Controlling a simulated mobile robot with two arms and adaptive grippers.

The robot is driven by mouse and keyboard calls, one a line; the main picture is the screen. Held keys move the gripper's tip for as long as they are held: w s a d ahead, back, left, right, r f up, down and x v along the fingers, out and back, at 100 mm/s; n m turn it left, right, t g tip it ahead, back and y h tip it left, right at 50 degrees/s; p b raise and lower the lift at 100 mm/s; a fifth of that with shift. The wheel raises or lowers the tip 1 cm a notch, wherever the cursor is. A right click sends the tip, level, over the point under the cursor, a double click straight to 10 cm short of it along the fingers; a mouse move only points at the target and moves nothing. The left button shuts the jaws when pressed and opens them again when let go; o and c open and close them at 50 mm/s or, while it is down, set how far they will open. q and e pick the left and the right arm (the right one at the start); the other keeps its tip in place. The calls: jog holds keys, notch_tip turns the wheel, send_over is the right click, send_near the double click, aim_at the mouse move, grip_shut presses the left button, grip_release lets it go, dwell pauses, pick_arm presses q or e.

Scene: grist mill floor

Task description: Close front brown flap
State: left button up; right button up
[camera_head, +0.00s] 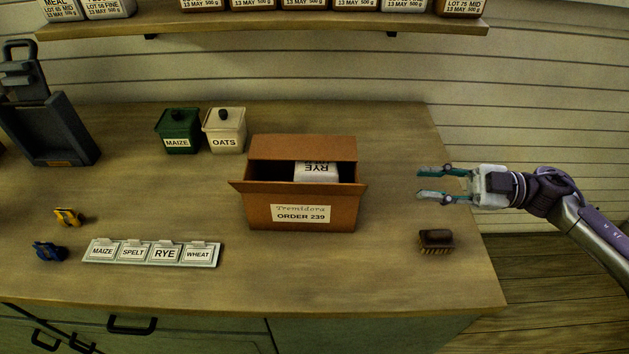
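A brown cardboard box (253,213) stands on the bench, labelled Tremidora ORDER 239. Its front brown flap (300,190) seems to lean outward along the front top edge, seen nearly edge-on; its exact angle is hard to tell. The back flap (300,147) is raised behind the opening. A white RYE bag (316,171) shows inside through the gap. My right gripper (420,183) is to the right of the box, clear of it, with its two fingers apart and nothing between them. My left gripper is out of view.
A brush (436,241) lies below my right gripper. MAIZE (178,132) and OATS (225,131) canisters stand behind left. A label rack (152,252), yellow clip (69,217) and blue clip (49,251) lie left. A shelf (270,28) hangs above. Bench is clear in front of the box.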

aim_at(350, 185)
jog(key=shift+n+g, duration=0.3)
jog(key=shift+g, duration=0.3)
jog(key=a+p, duration=0.1)
jog(key=a, duration=0.3)
jog(key=a+p, duration=0.1)
jog(key=a, duration=0.3)
jog(key=s+a+r+p, duration=0.1)
jog(key=a, duration=0.3)
jog(key=shift+a+p, duration=0.4)
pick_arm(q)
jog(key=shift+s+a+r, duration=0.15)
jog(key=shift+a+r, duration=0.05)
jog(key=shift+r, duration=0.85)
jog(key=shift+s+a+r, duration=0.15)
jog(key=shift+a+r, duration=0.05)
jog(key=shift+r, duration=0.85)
pick_arm(e)
jog(key=shift+a+f, duration=0.2)
jog(key=shift+a, duration=0.7)
jog(key=c, duration=0.5)
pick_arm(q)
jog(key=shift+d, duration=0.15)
pick_arm(e)
grip_shut()
